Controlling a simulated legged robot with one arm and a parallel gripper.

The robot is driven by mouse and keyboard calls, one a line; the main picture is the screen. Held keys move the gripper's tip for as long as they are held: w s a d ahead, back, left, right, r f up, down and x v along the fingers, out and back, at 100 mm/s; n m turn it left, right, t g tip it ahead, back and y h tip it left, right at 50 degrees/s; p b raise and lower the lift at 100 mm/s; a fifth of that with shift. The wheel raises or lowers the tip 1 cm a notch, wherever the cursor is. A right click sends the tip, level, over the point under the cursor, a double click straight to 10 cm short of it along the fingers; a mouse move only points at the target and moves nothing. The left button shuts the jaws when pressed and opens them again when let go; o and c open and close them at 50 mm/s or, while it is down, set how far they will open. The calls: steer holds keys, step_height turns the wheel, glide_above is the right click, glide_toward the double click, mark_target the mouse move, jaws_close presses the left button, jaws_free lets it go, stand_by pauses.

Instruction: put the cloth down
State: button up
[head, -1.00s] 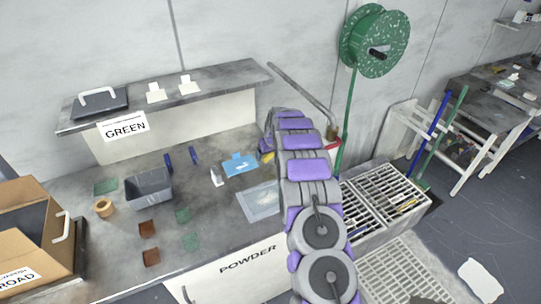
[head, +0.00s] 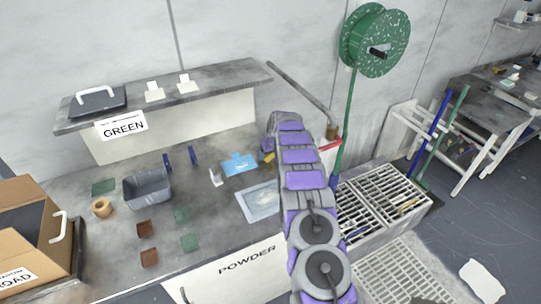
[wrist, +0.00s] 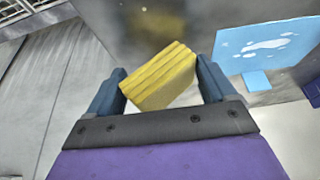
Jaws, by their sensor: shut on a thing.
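The cloth is a yellow folded pad (wrist: 160,78) between the two blue fingers of my gripper (wrist: 160,82) in the wrist view. My gripper is shut on it. In the head view a small yellow bit of the cloth (head: 268,157) shows just left of my purple and grey arm, over the back of the grey bench (head: 95,240). The arm hides most of the gripper there. I cannot tell whether the cloth touches the bench.
A blue sheet with a white mark (head: 240,164) and a pale tray (head: 260,202) lie left of my arm. A grey bin (head: 148,188), a tan ring (head: 101,207) and brown and green squares are further left. A slatted rack (head: 385,200) stands right.

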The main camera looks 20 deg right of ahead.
steer(key=shift+d+f, duration=0.15)
steer(key=o, duration=0.8)
steer(key=shift+c, duration=0.2)
steer(key=shift+f, duration=0.25)
steer(key=p+v, duration=0.3)
steer(key=v, duration=1.4)
steer(key=shift+s+d+r, duration=0.2)
steer(key=shift+s, duration=0.1)
steer(key=s+a+r+g, duration=0.1)
steer(key=s+a+r, duration=0.3)
steer(key=s+a, duration=0.3)
steer(key=s+a+r+g+y, duration=0.1)
steer(key=s+a+r, duration=0.4)
steer(key=s, duration=0.4)
steer(key=s+a+r+g, duration=0.1)
steer(key=s+a+r, duration=0.3)
steer(key=s+a, duration=0.35)
steer(key=s+a+g, duration=0.1)
steer(key=s+a, duration=0.1)
steer(key=s, duration=1.4)
steer(key=s+a+f+g+h, duration=0.1)
steer(key=s+a+g, duration=0.1)
steer(key=s, duration=1.3)
steer(key=shift+s, duration=0.4)
